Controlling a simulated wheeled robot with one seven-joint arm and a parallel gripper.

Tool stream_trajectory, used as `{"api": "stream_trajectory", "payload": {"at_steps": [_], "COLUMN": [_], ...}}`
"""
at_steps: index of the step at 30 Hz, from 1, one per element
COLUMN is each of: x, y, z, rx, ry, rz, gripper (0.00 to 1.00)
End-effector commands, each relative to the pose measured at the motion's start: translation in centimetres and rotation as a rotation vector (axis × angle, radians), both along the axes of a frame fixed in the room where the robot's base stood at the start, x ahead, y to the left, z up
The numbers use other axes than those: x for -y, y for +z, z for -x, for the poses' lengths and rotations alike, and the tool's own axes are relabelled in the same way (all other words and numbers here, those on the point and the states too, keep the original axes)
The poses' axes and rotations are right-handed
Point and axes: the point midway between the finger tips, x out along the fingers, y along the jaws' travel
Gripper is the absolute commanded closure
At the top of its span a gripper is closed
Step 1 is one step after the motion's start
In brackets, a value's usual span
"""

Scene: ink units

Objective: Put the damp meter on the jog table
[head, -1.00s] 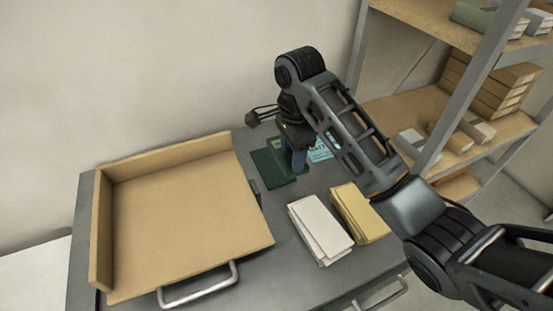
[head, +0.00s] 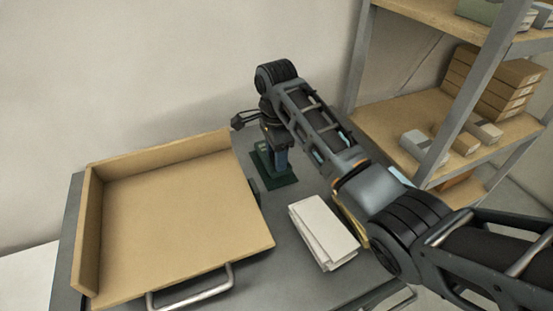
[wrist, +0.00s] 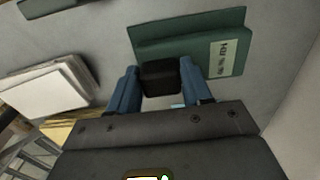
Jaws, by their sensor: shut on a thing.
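The damp meter (wrist: 160,78), seen as a small black block, is between the blue fingers of my gripper (wrist: 160,88) in the wrist view. My gripper (head: 275,158) is shut on it, pointing down at the back of the grey cabinet top. The meter is over or against a dark green labelled holder (wrist: 190,52), which also shows in the head view (head: 288,181). I cannot tell whether they touch. In the head view the meter is hidden by my gripper. The jog table (head: 175,215), a tan board with raised walls at left and back, is empty, left of my gripper.
A white paper stack (head: 323,230) lies right of the jog table. A yellow stack (wrist: 75,130) beside it is mostly behind my arm in the head view. A metal handle (head: 190,293) is at the jog table's front. Shelves with boxes (head: 488,80) stand at right.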

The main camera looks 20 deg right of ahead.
Motion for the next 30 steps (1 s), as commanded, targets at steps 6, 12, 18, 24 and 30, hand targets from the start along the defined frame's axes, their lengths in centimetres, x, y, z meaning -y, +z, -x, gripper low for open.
{"api": "stream_trajectory", "payload": {"at_steps": [6, 12, 18, 24, 30], "x": [0.1, 0.0, 0.0, 0.0, 0.0], "y": [-1.8, -1.9, -2.2, -2.2, -2.2], "z": [0.0, 0.0, 0.0, 0.0, 0.0], "rx": [0.001, 0.001, 0.0, 0.0, 0.0], "ry": [-0.001, 0.0, 0.0, 0.0, 0.0], "rz": [-0.001, -0.001, 0.0, 0.0, 0.0], "gripper": [0.9, 0.9, 0.48, 0.29, 0.25]}}
